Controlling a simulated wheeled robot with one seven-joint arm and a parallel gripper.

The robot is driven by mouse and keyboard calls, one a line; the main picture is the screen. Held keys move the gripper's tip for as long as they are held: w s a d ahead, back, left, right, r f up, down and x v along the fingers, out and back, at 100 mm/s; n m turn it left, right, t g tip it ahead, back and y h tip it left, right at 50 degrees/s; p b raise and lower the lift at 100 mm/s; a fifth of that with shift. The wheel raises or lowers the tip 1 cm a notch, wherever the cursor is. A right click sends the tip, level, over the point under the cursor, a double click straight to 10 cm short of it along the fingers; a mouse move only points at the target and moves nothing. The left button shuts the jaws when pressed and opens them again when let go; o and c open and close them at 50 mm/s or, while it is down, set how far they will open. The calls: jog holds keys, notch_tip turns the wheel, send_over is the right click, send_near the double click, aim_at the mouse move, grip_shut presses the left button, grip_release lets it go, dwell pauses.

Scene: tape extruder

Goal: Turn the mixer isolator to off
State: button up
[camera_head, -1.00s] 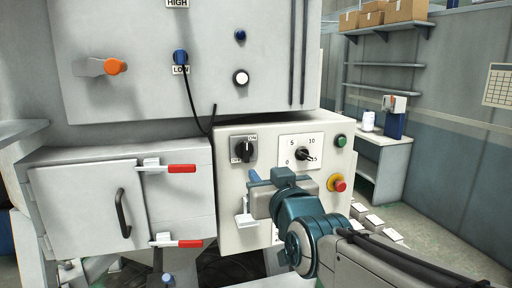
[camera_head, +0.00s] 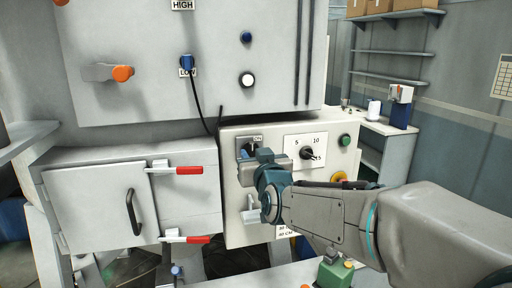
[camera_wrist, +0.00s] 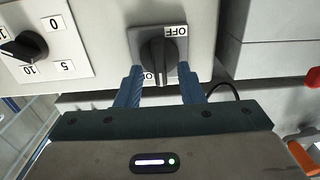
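The mixer isolator is a black rotary knob (camera_wrist: 157,60) on a grey square plate, with an OFF label at upper right and a partly covered ON label at lower left in the wrist view. In the head view the isolator (camera_head: 243,145) is partly hidden behind my gripper (camera_head: 257,156). In the wrist view my gripper (camera_wrist: 160,72) is open, its blue fingers apart on either side of the knob's near end. I cannot tell whether either finger touches it.
The red-handled latches (camera_head: 189,171) are to the left. A black cable (camera_head: 200,105) hangs above. My arm partly covers the yellow-ringed stop button (camera_head: 339,176).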

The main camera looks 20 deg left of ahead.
jog(key=shift+x, duration=0.95)
grip_shut()
